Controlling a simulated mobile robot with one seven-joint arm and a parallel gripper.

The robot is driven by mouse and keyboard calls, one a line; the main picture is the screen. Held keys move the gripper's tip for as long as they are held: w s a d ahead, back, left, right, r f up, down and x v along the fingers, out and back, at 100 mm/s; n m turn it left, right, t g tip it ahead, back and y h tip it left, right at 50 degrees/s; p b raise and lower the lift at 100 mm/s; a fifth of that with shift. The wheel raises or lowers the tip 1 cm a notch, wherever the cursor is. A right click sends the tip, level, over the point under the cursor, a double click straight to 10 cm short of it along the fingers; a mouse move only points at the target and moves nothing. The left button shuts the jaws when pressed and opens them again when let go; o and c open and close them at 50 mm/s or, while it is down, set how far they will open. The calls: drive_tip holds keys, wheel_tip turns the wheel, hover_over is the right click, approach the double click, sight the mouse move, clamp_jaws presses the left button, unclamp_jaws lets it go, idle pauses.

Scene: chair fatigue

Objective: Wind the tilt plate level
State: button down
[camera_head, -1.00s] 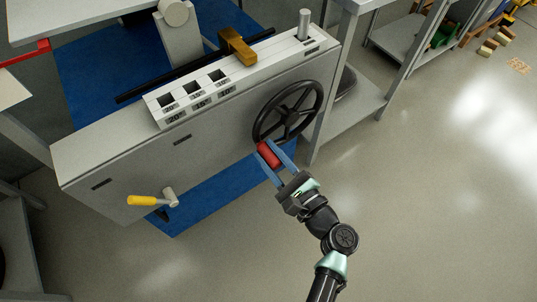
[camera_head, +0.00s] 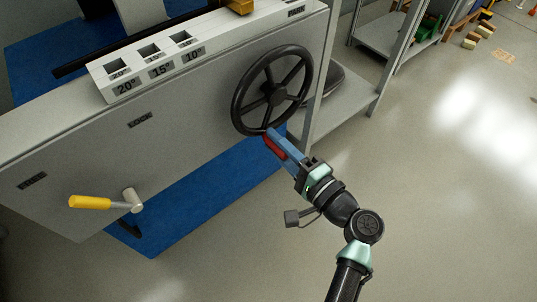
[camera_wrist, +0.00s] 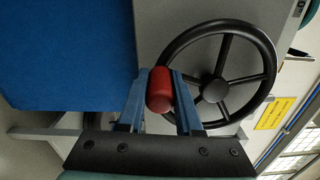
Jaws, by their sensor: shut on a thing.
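A black spoked handwheel (camera_head: 239,101) is mounted on the front of the grey cabinet (camera_head: 170,130), near its right end. It also fills the right of the wrist view (camera_wrist: 270,75). A red handle (camera_wrist: 159,90) projects from its rim; in the head view the handle (camera_head: 270,145) is at the bottom of the wheel, partly hidden by a finger. My gripper (camera_head: 277,142) has its blue fingers closed on the red handle, one on each side in the wrist view (camera_wrist: 160,95). I cannot make out the tilt plate in the current head view.
A yellow-handled lever (camera_head: 90,202) sticks out at the cabinet's lower left. A white top strip (camera_head: 215,40) carries square windows marked 20, 15 and 10 degrees. A grey shelf frame (camera_head: 350,105) stands close right of the wheel. Open floor (camera_head: 450,200) lies to the right.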

drive_tip(key=shift+w+d+f+n+b, duration=0.15)
drive_tip(key=shift+w+d+n+b, duration=0.25)
drive_tip(key=shift+n+b, duration=0.3)
drive_tip(key=shift+w+d+f+n+b, duration=0.2)
drive_tip(key=shift+d+n+b, duration=0.3)
drive_tip(key=shift+n+b, duration=0.2)
drive_tip(key=shift+w+d+f+n+b, duration=0.1)
drive_tip(key=shift+w+d+n+b, duration=0.3)
drive_tip(key=shift+n+b, duration=0.3)
drive_tip(key=shift+d+r, duration=0.1)
drive_tip(key=shift+d, duration=0.1)
drive_tip(key=c, duration=0.6)
unclamp_jaws()
drive_tip(key=shift+a, duration=0.1)
drive_tip(key=shift+s, duration=0.1)
drive_tip(key=p, duration=0.5)
approach(277, 128)
drive_tip(key=v, duration=0.7)
